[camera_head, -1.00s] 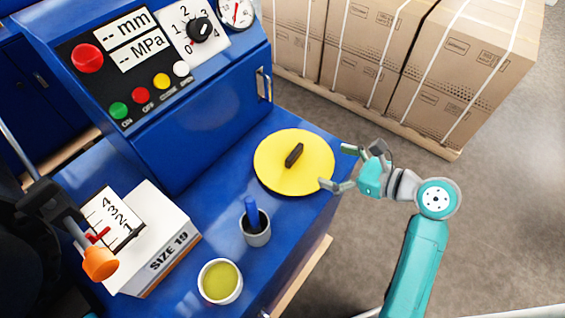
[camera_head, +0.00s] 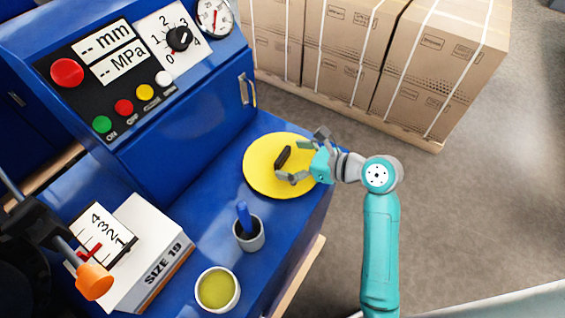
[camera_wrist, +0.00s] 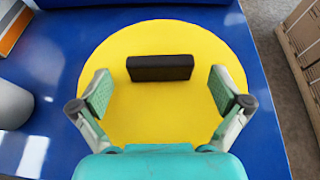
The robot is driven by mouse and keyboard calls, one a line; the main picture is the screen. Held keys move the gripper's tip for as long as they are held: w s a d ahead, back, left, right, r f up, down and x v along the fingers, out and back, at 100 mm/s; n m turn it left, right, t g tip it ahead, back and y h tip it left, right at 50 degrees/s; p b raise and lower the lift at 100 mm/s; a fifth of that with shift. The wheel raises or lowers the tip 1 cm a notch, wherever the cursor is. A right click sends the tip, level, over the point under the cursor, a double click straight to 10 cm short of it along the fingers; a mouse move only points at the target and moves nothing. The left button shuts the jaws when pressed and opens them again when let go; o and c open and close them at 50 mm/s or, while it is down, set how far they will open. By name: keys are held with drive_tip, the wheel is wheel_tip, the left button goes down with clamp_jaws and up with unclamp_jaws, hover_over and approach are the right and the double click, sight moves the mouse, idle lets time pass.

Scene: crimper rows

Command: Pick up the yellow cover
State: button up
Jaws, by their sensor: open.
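The yellow cover (camera_head: 262,180) is a flat round disc with a black bar handle (camera_head: 283,157) across its middle. It lies on the blue machine's ledge. In the wrist view the yellow cover (camera_wrist: 160,112) fills the middle, and its black handle (camera_wrist: 160,68) stands a little ahead of the fingertips. My gripper (camera_head: 298,161) is over the right part of the cover, open and empty. In the wrist view my gripper (camera_wrist: 165,90) has its fingers spread wide, one on each side of the handle's line and apart from it.
A grey cup with a blue object (camera_head: 248,235) and a white cup of yellow-green contents (camera_head: 217,290) stand in front of the cover. A SIZE 19 box (camera_head: 160,262) is at the left. The control panel (camera_head: 125,85) rises behind. Stacked cartons (camera_head: 400,60) stand at the back right.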

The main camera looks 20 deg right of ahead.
drive_tip(key=shift+x, duration=1.3)
drive_tip(key=c, duration=1.4)
